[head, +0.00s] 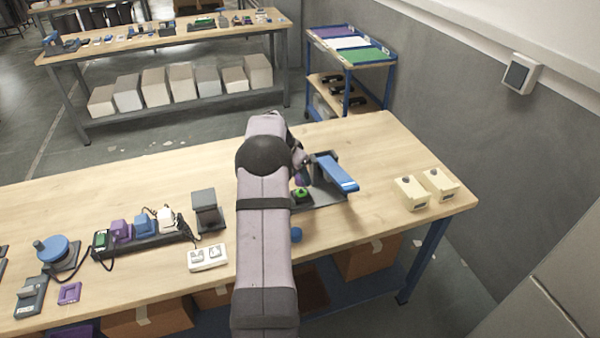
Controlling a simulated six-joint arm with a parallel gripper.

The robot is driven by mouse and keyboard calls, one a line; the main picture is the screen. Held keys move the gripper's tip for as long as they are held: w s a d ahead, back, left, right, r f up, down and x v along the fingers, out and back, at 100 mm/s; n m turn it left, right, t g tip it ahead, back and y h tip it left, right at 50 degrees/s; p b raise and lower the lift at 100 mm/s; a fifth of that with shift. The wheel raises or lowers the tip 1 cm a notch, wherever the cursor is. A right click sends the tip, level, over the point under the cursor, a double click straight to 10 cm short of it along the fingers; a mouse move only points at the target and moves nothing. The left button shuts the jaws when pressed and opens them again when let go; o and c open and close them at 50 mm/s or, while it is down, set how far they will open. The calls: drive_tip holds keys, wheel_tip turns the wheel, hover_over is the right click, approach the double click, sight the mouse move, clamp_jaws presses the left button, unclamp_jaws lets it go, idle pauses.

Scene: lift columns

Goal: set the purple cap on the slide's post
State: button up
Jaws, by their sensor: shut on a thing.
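My gripper (303,163) is at the right of my arm, over the left part of the slide's dark base, and mostly hidden by my own arm. A small bit of purple, the purple cap (299,181), shows just below it; my gripper is shut on it. The slide (337,172) has a long blue bar over a dark grey base. A green piece (302,195) sits on the near left of that base, below the cap in the picture. I cannot tell which part is the post, nor whether the cap touches anything.
A blue knob (296,235) shows at the table's front edge beside my arm. Two cream boxes (411,193) stand at the right. A dark stand (208,210), a white switch box (207,257) and a power strip (150,244) with plugs lie left. The table between slide and boxes is clear.

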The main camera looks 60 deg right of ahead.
drive_tip(key=shift+f+b, duration=0.85)
drive_tip(key=shift+f, duration=0.45)
drive_tip(key=shift+f+b, duration=0.7)
drive_tip(key=shift+b, duration=0.4)
idle(1.9)
drive_tip(key=o, duration=1.5)
drive_tip(key=shift+r, duration=0.1)
drive_tip(key=shift+r+p, duration=2.1)
drive_tip(key=shift+r, duration=1.3)
